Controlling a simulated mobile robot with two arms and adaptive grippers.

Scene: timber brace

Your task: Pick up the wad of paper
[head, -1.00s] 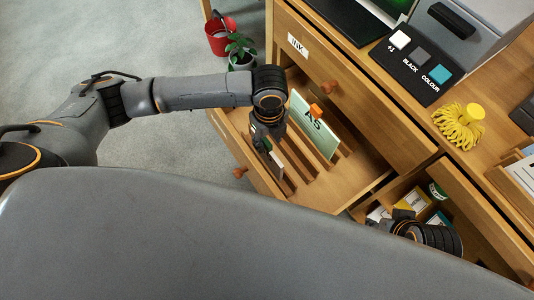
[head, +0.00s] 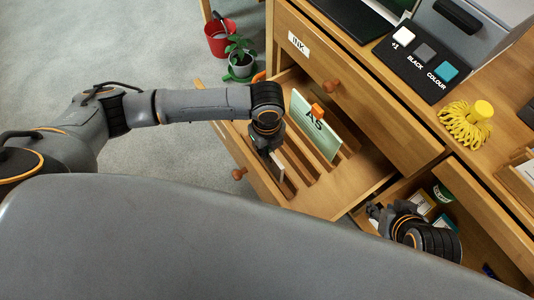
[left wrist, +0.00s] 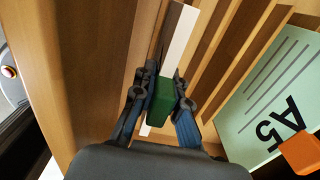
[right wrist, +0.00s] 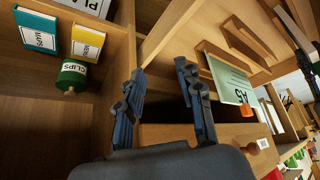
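I cannot make out a wad of paper in any view. My left gripper (left wrist: 165,98) is in the open drawer, with its fingers against both sides of a green block (left wrist: 152,98). The block sits at the top of a thin white upright panel (left wrist: 180,40), which also shows in the head view (head: 278,165). Beside it stands a pale green A5 divider (head: 316,128) with an orange tab (head: 317,111). My right gripper (right wrist: 162,90) is open and empty at the second open drawer; its arm hides part of that drawer in the head view.
The second drawer holds a yellow box (right wrist: 87,43), a blue box (right wrist: 38,32) and a green clips tub (right wrist: 72,74). Wooden ribs (head: 305,170) cross the first drawer. A yellow mop-like object (head: 466,122) and a switch panel (head: 417,62) are on the desk.

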